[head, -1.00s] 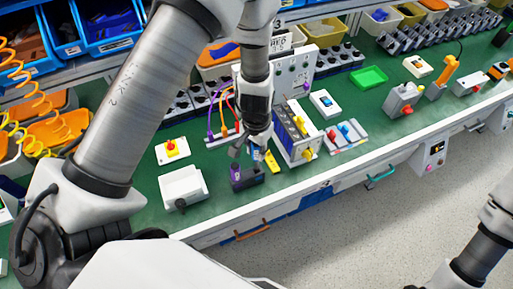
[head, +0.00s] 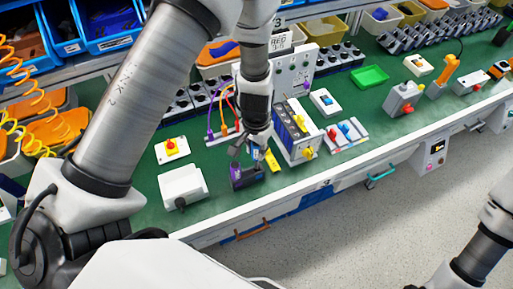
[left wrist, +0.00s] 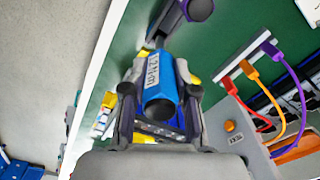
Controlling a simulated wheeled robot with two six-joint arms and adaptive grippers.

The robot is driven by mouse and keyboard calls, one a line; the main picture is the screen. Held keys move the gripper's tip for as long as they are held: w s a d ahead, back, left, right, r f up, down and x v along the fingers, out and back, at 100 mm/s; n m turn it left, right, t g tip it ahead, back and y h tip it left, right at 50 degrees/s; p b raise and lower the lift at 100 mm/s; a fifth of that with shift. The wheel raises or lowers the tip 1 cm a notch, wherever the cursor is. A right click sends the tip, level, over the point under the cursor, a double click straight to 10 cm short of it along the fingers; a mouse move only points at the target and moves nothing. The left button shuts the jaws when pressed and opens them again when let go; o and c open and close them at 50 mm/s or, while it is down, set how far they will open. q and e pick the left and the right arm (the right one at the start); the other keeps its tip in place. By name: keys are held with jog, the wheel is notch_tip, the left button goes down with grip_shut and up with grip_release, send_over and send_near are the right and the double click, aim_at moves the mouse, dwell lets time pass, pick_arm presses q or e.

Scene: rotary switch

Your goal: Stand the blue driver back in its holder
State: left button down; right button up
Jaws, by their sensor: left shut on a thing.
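The blue driver (left wrist: 161,82), with a printed label on its handle, is between the fingers of my left gripper (left wrist: 160,103) in the left wrist view. Its butt end faces the camera and its dark shaft points away toward the dark holder (left wrist: 168,22). Whether the shaft tip is inside the holder is unclear. In the head view my left gripper (head: 257,146) is shut on the driver just above and behind the holder (head: 246,178), near the bench's front edge. A purple-handled thing stands at the holder's left end. My right gripper is out of view.
A white box (head: 182,186) stands left of the holder. A switch panel with a yellow knob (head: 308,152) stands close on the right, with a yellow piece (head: 272,161) between. Purple, orange and red cables (head: 222,112) rise behind. The green bench's front edge is near.

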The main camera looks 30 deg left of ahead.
aim_at(256, 167)
pick_arm(q)
jog(key=shift+f, duration=0.1)
jog(key=shift+f+b, duration=3.35)
jog(key=shift+f, duration=0.2)
jog(key=c, duration=0.8)
grip_release()
jog(key=shift+r, duration=0.1)
jog(key=shift+r, duration=0.1)
notch_tip(256, 167, up, 12)
jog(key=shift+f, duration=0.1)
